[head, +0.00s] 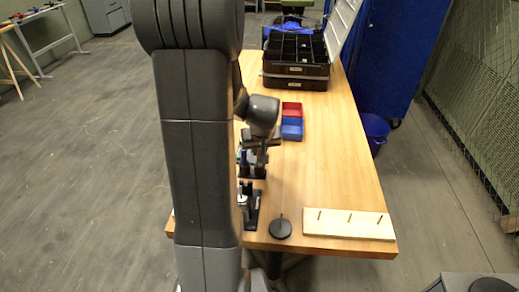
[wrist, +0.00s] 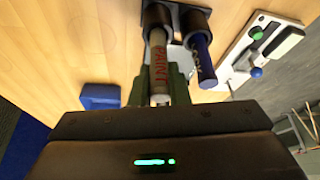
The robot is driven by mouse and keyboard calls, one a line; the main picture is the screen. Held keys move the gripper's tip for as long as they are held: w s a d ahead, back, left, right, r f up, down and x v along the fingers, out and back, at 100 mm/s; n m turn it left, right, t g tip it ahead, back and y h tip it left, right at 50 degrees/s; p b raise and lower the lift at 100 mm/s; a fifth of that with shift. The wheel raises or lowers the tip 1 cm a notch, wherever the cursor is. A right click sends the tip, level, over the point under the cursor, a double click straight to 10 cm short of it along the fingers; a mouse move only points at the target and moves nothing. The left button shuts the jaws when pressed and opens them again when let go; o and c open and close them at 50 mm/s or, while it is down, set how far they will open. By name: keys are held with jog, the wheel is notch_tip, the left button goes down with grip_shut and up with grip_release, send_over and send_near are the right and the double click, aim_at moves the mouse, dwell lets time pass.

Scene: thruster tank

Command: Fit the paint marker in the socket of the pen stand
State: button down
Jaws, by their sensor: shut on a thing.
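In the wrist view the paint marker (wrist: 158,62), pale with red PAINT lettering, stands between the green fingers of my gripper (wrist: 160,88), which is shut on it. Its far end meets the dark round socket (wrist: 157,16) of the pen stand, lined up with it; how deep it sits I cannot tell. A blue marker (wrist: 204,65) stands in the neighbouring socket (wrist: 195,22), just right of the paint marker. In the head view my arm covers most of the gripper's surroundings, and the paint marker cannot be made out there.
Red (head: 291,107) and blue (head: 291,131) bins lie on the table beyond my arm, before a black organiser case (head: 296,70). A pegged wooden board (head: 348,226) and dark disc with a peg (head: 281,229) lie at the near edge. The table's right side is clear.

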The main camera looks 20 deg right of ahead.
jog(key=shift+f, duration=0.15)
jog(key=shift+f+b, duration=0.5)
jog(key=shift+b, duration=0.15)
jog(key=shift+f+b, duration=0.25)
jog(key=shift+b, duration=0.1)
dwell(0.4)
jog(key=c, duration=1.3)
grip_release()
jog(key=shift+r, duration=0.1)
